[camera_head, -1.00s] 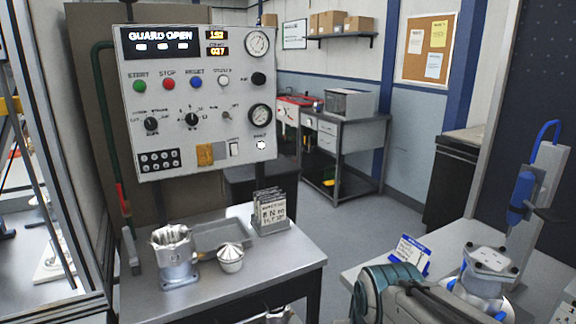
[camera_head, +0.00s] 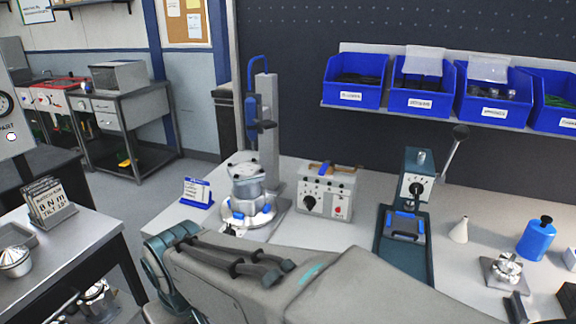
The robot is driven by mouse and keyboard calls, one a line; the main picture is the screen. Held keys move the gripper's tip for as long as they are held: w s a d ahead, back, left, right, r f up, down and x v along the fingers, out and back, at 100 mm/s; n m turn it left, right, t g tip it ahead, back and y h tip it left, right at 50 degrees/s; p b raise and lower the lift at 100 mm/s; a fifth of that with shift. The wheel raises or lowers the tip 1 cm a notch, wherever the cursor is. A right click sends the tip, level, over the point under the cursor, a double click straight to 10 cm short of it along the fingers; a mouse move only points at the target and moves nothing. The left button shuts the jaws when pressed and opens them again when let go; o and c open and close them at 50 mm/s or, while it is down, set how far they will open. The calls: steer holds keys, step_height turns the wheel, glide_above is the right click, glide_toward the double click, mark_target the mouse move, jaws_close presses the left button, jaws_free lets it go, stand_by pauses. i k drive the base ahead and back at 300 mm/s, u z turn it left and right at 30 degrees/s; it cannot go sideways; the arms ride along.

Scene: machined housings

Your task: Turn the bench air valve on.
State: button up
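I cannot pick out the bench air valve for certain. A blue vertical unit (camera_head: 252,110) with a looped blue hose on top and a dark side handle is mounted on a grey post at the back left of the bench (camera_head: 462,285). A grey control box (camera_head: 325,192) with a black knob, a red button and a blue-and-tan top piece stands to its right. My gripper is not in view; only my grey arm links with a teal joint cross the bottom of the head view.
A metal housing (camera_head: 247,190) sits in a fixture before the post. A blue sign (camera_head: 197,192) stands beside it. A teal lever press (camera_head: 408,215) stands mid-bench. A blue bottle (camera_head: 537,238), a white cone (camera_head: 459,230) and small parts lie right. Blue bins (camera_head: 355,85) hang above.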

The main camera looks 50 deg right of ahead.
mark_target(323, 170)
steer(key=z, duration=1.65)
steer(key=i, duration=0.25)
steer(key=z, duration=1.5)
steer(key=k, duration=0.4)
steer(key=u, duration=0.9)
steer(key=i, duration=0.5)
